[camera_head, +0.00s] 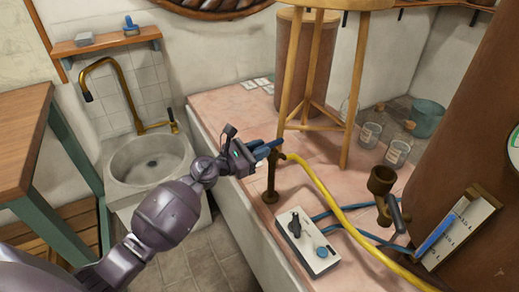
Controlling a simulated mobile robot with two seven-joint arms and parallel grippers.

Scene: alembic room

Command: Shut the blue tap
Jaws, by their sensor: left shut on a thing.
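The blue tap (272,147) sits on top of a thin brass standpipe (271,182) at the left edge of the pink tiled counter. Its blue handle is partly hidden by my left gripper (256,152). My left arm comes in from the lower left, and its gripper is shut on the blue handle. The exact grip is small and hard to make out. My right gripper is not in view.
A yellow hose (335,205) runs from beside the standpipe across the counter. A white control box (308,242) with blue tubes stands in front. A wooden stool (352,95) stands close behind the tap. A brass fitting (381,182) is at right, and a stone sink (148,165) at left.

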